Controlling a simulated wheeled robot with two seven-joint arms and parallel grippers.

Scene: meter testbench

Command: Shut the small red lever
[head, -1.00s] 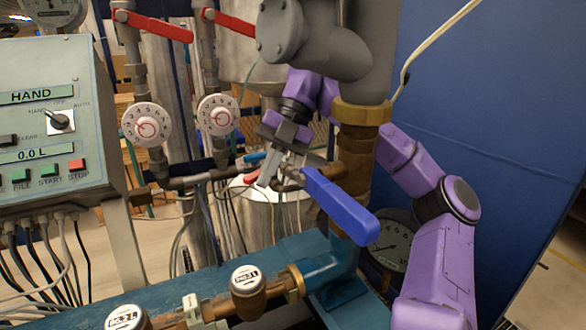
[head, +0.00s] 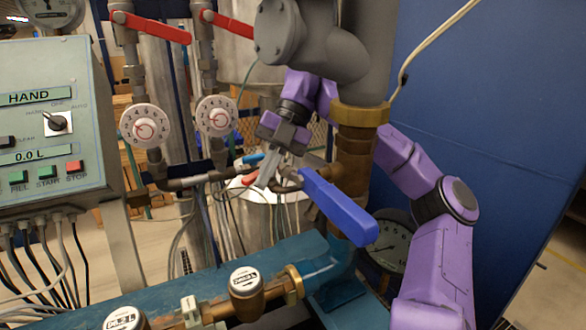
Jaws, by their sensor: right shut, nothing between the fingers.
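The small red lever (head: 249,178) sits on the thin pipe behind the large blue lever, just left of my right gripper's fingers. A small light-blue lever (head: 252,158) sits just above it. My right gripper (head: 267,179) reaches in from behind the thick grey and brass pipe and points down. Its fingers are shut with nothing between them, close beside the red lever's end. I cannot tell whether they touch it. The fingers partly hide the thin pipe. My left gripper is not in view.
The large blue lever (head: 338,207) juts out in front of my right gripper. The thick pipe (head: 355,155) stands right of it. Two larger red levers (head: 150,27) (head: 228,23) are at the upper left, above white dials (head: 145,126). A control box (head: 48,120) stands at the left.

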